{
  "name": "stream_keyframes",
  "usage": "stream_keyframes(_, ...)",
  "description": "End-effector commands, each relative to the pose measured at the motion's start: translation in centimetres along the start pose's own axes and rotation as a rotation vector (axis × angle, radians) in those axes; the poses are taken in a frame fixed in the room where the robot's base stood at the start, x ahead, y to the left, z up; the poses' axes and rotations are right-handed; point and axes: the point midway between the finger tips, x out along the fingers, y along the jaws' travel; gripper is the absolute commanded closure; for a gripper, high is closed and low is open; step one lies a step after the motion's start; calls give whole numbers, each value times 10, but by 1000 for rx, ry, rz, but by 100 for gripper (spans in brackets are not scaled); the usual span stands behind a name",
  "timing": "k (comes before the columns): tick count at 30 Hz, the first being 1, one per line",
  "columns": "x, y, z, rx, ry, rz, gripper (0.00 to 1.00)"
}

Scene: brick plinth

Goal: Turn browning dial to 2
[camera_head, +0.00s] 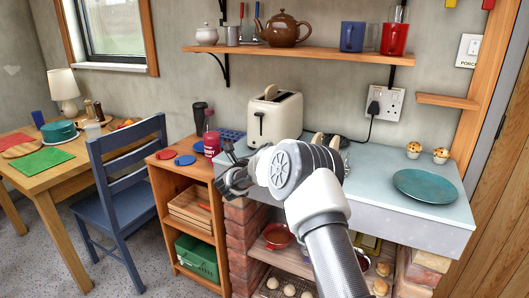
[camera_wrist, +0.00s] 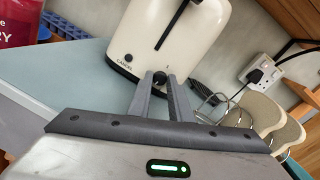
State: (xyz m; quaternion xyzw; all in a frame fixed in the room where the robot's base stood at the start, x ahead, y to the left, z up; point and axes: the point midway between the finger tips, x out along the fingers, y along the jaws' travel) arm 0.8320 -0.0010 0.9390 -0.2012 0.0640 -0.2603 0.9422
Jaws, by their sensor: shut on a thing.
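The cream toaster (camera_head: 276,120) stands on the pale counter, with a slice of bread showing in its top. In the wrist view, the toaster's front (camera_wrist: 165,35) has a dark lever slot (camera_wrist: 172,25) and a small button marked CANCEL (camera_wrist: 128,58). The browning dial (camera_wrist: 160,76) is a small dark knob low on this front. My gripper (camera_wrist: 161,88) has its two fingers closed around the dial. The fingertips partly hide it, and I cannot read its setting.
A red jar (camera_head: 212,143) stands left of the toaster, near a blue rack (camera_head: 232,135). A wall socket (camera_head: 384,102) with a plug and cable is to the right. A teal plate (camera_head: 428,186) and two muffins (camera_head: 414,150) are on the right of the counter.

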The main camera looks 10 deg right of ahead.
Motion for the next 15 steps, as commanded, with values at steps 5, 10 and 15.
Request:
stream_keyframes(5,0,1,0,-158,13,4,100)
stream_keyframes(10,-1,1,1,-320,28,9,100)
stream_keyframes(15,-1,1,2,-481,42,12,100)
